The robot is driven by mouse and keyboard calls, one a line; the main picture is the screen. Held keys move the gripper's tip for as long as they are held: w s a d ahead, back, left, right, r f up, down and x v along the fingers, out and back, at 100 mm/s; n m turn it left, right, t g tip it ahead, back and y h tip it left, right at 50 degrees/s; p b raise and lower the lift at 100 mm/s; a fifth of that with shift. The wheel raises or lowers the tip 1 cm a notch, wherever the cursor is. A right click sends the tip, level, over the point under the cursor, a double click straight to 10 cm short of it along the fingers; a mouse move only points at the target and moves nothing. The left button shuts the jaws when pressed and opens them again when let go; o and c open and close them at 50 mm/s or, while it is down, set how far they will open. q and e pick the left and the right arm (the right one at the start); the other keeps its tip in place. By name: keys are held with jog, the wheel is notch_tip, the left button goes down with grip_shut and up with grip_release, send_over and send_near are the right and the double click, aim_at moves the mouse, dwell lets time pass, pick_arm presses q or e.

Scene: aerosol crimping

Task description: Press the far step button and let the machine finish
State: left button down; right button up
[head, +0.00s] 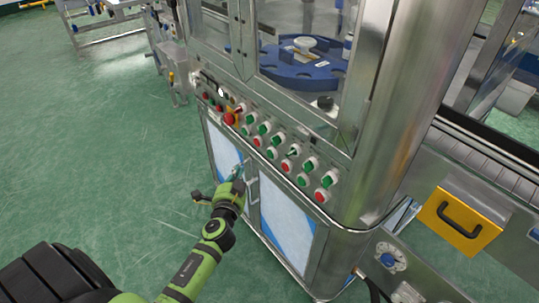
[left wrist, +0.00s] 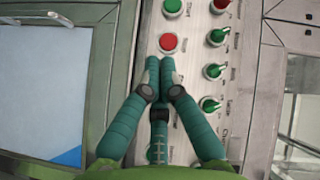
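The control panel (head: 272,140) runs across the front of the steel machine, with rows of red and green buttons and knobs. I cannot read the labels, so I cannot tell which is the far step button. My left gripper (head: 237,172) is in front of the cabinet doors, below the panel in the head view. In the left wrist view, its two green fingers (left wrist: 158,66) are together and empty, pointing towards a red button (left wrist: 168,42). Their tips appear just short of it; I cannot tell whether they touch the panel. My right gripper is not in view.
A red emergency-stop knob (head: 229,119) sticks out at the panel's left. A blue rotary fixture (head: 292,70) is behind the machine's window. A yellow box with a black handle (head: 460,214) stands at right. Green floor (head: 100,150) is clear on the left.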

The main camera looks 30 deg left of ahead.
aim_at(271, 154)
pick_arm(q)
jog(key=w+d+b, duration=0.1)
jog(key=w+d, duration=0.2)
jog(key=w, duration=0.4)
jog(key=shift+w, duration=0.35)
jog(key=shift+d, duration=0.1)
jog(key=shift+w+b, duration=0.1)
jog(key=shift+b, duration=0.2)
dwell(0.8)
jog(key=shift+w+d, duration=0.2)
jog(key=shift+w, duration=0.1)
jog(key=shift+w+d+b, duration=0.15)
jog(key=shift+w+b, duration=0.2)
dwell(0.6)
jog(key=shift+s, duration=0.15)
jog(key=shift+s+a, duration=0.35)
jog(key=shift+s, duration=0.25)
